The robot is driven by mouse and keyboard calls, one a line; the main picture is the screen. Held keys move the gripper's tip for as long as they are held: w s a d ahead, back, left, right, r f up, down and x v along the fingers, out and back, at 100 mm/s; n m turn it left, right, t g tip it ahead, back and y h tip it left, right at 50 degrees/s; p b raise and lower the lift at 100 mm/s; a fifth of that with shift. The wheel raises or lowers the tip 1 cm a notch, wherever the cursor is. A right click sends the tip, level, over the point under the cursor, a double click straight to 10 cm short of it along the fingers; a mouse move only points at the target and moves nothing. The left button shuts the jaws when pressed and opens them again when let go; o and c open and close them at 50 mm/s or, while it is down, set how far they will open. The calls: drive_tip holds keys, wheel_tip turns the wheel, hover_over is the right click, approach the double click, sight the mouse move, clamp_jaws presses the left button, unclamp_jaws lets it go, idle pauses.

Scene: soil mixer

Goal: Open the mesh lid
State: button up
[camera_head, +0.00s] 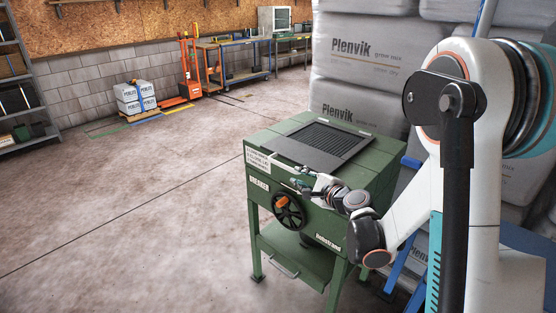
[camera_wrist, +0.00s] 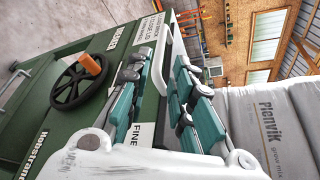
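The mesh lid (camera_head: 322,139) is a dark slatted grille in a grey frame. It lies flat and closed on top of the green soil mixer (camera_head: 338,226). My gripper (camera_head: 299,178) is at the upper front edge of the mixer, just below the lid's near side. In the wrist view my gripper (camera_wrist: 162,62) is open, with its teal-padded fingers apart. A pale grey bar (camera_wrist: 163,40), perhaps the lid's handle, shows near and between the fingertips. I cannot tell whether a finger touches it. The mesh itself is not clearly visible in the wrist view.
A black handwheel with an orange knob (camera_head: 289,211) is on the mixer's front, close below my gripper. Stacked Plenvik sacks (camera_head: 360,62) stand right behind the mixer. The floor to the left is clear, back to an orange pallet truck (camera_head: 190,68).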

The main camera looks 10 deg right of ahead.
sight(284, 167)
drive_tip(key=b+x, duration=0.1)
drive_tip(key=x, duration=0.3)
drive_tip(key=b+x, duration=0.1)
drive_tip(key=x, duration=0.4)
drive_tip(key=b+x, duration=0.1)
drive_tip(key=x, duration=0.4)
drive_tip(key=shift+w+d, duration=0.15)
drive_tip(key=shift+d, duration=0.1)
clamp_jaws()
